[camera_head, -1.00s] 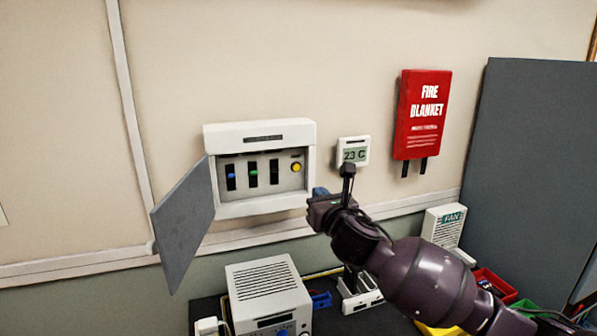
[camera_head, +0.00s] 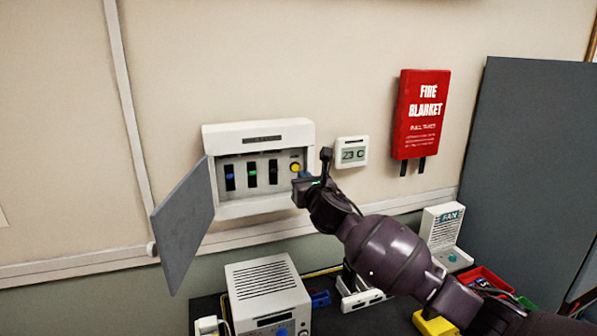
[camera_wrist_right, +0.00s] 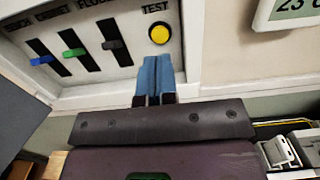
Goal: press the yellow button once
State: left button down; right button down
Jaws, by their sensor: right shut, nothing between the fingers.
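The yellow button (camera_head: 295,168) is at the right end of the panel inside an open white wall box (camera_head: 221,133). In the right wrist view the round yellow button (camera_wrist_right: 159,34) sits under the word TEST. My right gripper (camera_head: 303,176) is at the box's right side, close to the button. In the wrist view its blue fingertips (camera_wrist_right: 157,62) are together, empty, and appear just below the button. I cannot tell whether they touch the panel. My left gripper is not in view.
Blue, green and dark slide switches (camera_wrist_right: 74,53) are left of the button. The box's grey door (camera_head: 183,225) hangs open to the left. A thermostat (camera_head: 352,152) and a red fire blanket case (camera_head: 421,115) are on the wall to the right. A grey ventilated unit (camera_head: 262,285) stands below.

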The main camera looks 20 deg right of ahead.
aim_at(296, 168)
jog(key=shift+w+p, duration=0.3)
jog(key=shift+w, duration=1.95)
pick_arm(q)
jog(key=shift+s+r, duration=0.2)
pick_arm(e)
jog(key=shift+r, duration=0.1)
